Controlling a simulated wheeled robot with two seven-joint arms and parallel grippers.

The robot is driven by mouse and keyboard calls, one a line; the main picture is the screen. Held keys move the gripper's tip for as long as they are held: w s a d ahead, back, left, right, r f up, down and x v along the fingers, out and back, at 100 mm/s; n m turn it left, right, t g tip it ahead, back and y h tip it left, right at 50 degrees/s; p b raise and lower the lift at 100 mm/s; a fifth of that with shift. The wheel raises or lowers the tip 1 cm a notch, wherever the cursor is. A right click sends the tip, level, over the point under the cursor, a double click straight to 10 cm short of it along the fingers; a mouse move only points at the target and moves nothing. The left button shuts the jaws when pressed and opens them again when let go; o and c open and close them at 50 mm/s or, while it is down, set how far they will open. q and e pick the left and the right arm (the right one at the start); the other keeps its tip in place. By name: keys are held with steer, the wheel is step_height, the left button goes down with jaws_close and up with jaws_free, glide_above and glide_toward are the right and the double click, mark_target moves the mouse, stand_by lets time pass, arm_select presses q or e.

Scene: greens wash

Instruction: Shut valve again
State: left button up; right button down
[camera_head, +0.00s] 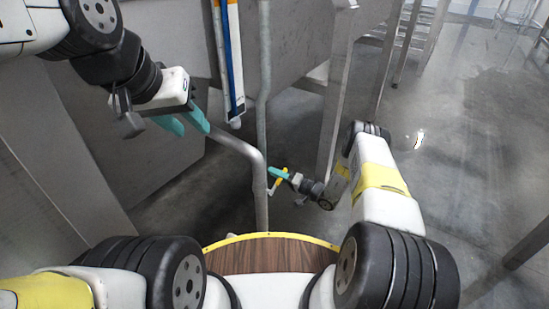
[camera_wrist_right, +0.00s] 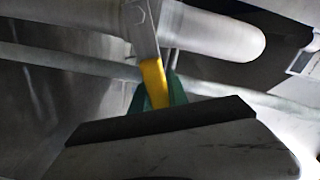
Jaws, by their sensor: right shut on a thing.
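The valve has a yellow lever handle (camera_head: 279,181) on a grey vertical pipe (camera_head: 262,190) low in the middle of the head view. In the right wrist view the yellow handle (camera_wrist_right: 154,82) hangs from a grey metal lever arm. My right gripper (camera_head: 279,174), with teal fingers, is at the handle and shut on it; the fingers (camera_wrist_right: 158,95) sit on both sides of the yellow grip. The fingertips are partly hidden by the handle. My left gripper (camera_head: 183,124) is up at the left, with its two teal fingers apart and nothing between them.
A bent grey pipe (camera_head: 232,142) joins the vertical pipe from the left. A metal leg (camera_head: 338,110) stands just right of the valve, close to my right arm. A blue and white upright strip (camera_head: 228,60) is behind. Open floor (camera_head: 460,130) lies to the right.

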steer(key=shift+w+d+f+m, duration=0.15)
steer(key=shift+f+m, duration=0.75)
steer(key=shift+m, duration=0.4)
steer(key=shift+w+d+f+m, duration=0.1)
steer(key=shift+f+m, duration=0.8)
steer(key=shift+m, duration=0.4)
steer(key=c, duration=1.3)
jaws_free()
steer(key=shift+d, duration=0.1)
steer(key=v, duration=0.7)
steer(key=shift+s+d, duration=0.2)
steer(key=shift+s, duration=0.05)
